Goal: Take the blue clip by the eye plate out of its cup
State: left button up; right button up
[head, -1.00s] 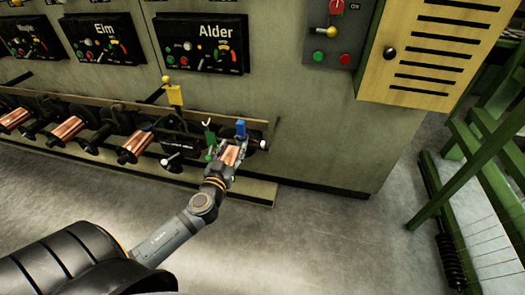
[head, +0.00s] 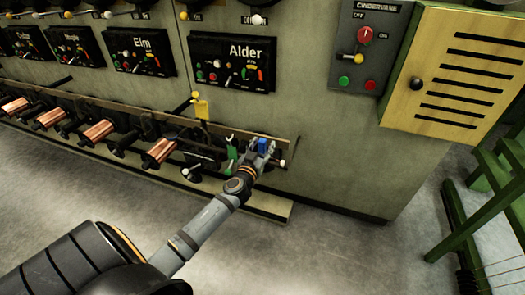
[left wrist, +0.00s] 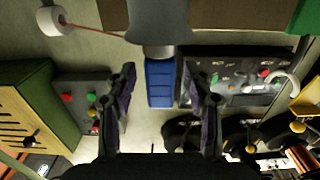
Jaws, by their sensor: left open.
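The blue clip (head: 262,145) stands upright at the right end of the spool rail, below the Alder panel. My left gripper (head: 261,153) is open there, its fingers on either side of the clip. In the left wrist view, which is upside down, the blue clip (left wrist: 160,84) lies between the two open fingers (left wrist: 160,100), with visible gaps on both sides. A grey cup (left wrist: 158,22) with a metal rim is at the clip's end. I cannot make out the eye plate for certain. My right gripper is not in view.
A green piece with a white hook (head: 231,148) stands just left of the clip. A yellow tag (head: 201,108) and copper spools (head: 160,150) line the rail further left. A white ring with a red thread (left wrist: 52,20) is near the cup. A yellow cabinet (head: 455,70) hangs at right.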

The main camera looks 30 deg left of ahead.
aim_at(262, 140)
pick_arm(q)
grip_shut()
dwell(0.3)
jog(key=shift+r, duration=0.3)
notch_tip(262, 140, up, 3)
jog(key=shift+r+p, duration=0.15)
jog(key=shift+p, duration=0.8)
jog(key=s+r+p, duration=0.6)
jog(key=s+r, duration=0.3)
jog(key=s, duration=0.5)
jog(key=shift+d, duration=0.45)
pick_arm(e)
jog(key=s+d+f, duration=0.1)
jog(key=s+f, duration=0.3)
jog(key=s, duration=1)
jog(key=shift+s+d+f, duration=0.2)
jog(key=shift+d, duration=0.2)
